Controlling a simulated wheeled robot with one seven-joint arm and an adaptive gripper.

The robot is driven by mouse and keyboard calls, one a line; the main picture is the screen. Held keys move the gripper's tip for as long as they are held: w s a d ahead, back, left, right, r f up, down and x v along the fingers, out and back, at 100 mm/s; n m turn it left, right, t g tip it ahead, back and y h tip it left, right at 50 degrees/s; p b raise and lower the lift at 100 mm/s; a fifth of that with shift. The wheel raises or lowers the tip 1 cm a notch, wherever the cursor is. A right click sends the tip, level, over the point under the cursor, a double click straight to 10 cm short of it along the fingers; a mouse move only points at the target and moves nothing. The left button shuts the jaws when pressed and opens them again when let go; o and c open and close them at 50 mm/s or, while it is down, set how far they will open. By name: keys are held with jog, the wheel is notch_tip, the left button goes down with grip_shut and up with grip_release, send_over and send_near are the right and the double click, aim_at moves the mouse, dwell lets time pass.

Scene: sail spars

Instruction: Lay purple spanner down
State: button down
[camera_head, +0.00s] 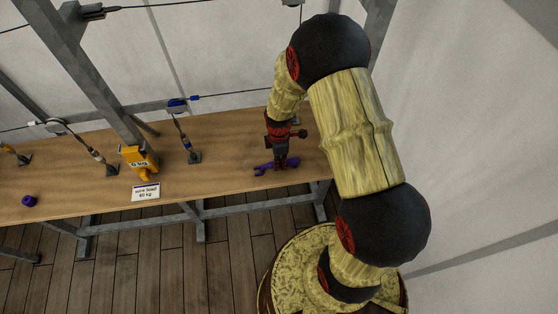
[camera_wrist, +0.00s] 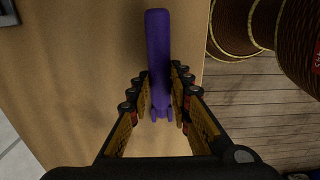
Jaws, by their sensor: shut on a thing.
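The purple spanner (camera_wrist: 157,60) is between the fingers of my gripper (camera_wrist: 158,95) in the wrist view. Its long handle points to the top of that view and its forked end lies between the fingertips. In the head view the purple spanner (camera_head: 266,167) is at the tips of my gripper (camera_head: 281,163), low over the right part of the wooden bench (camera_head: 230,137). It lies roughly level, along the bench's length. Whether it touches the bench top is hard to tell. My gripper points down and is shut on the spanner.
A yellow 0 kg gauge (camera_head: 138,160), a white sign (camera_head: 146,192) and a purple ring (camera_head: 29,201) are on the bench to the left. Wires run to turnbuckles (camera_head: 188,147) fixed on the bench. The bench's front edge is close to my gripper.

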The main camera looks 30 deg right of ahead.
jog(key=c, duration=1.6)
grip_release()
jog(key=shift+o, duration=0.5)
jog(key=shift+o, duration=1.4)
jog(key=shift+r, duration=0.3)
jog(key=shift+r+p, duration=0.35)
jog(key=shift+p, duration=0.15)
jog(key=shift+r+p, duration=0.65)
jog(key=shift+r, duration=0.2)
jog(key=shift+r+p, duration=2.1)
jog(key=shift+r, duration=0.95)
